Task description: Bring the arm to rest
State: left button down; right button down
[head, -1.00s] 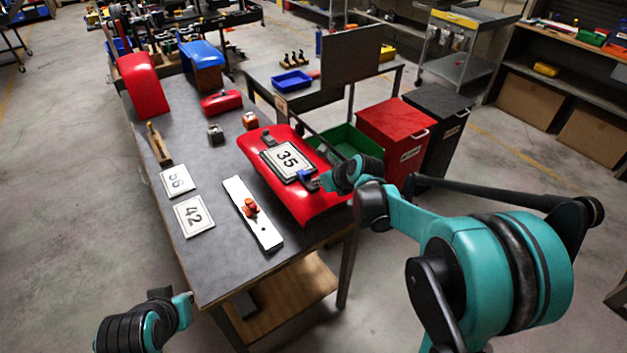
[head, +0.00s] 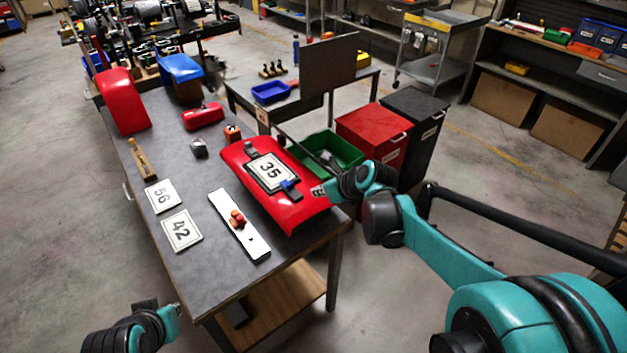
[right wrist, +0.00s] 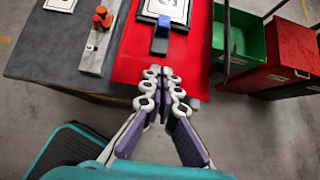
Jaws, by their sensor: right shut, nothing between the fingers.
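My right gripper (head: 320,192) is at the near right edge of the red body panel (head: 296,213) on the table. In the right wrist view its fingertips (right wrist: 161,76) meet with nothing between them, over the red panel (right wrist: 130,64) and short of a blue clamp (right wrist: 161,38). The panel bears a white plate marked 35 (head: 269,171). The blue clamp also shows in the head view (head: 288,185) at the plate's near edge. My left arm's end shows at the bottom left of the head view, but its fingers cannot be made out.
Plates marked 56 (head: 161,197) and 42 (head: 181,231) lie on the grey table (head: 205,280). A white bar with an orange knob (head: 251,240) lies beside the panel. A green bin (head: 342,147), a red bin (head: 372,130) and a black bin (head: 425,105) stand right of the table.

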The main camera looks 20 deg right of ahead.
jog(key=s+a+n+h, duration=0.1)
jog(key=s+n, duration=0.9)
jog(key=n, duration=0.6)
jog(key=s+a+f+n+g+h, duration=0.1)
jog(key=s+a+n+h, duration=0.1)
jog(key=s+n, duration=0.9)
jog(key=shift+s+f+n, duration=0.25)
jog(key=shift+s+n, duration=0.05)
jog(key=shift+n, duration=2.2)
jog(key=shift+a, duration=0.1)
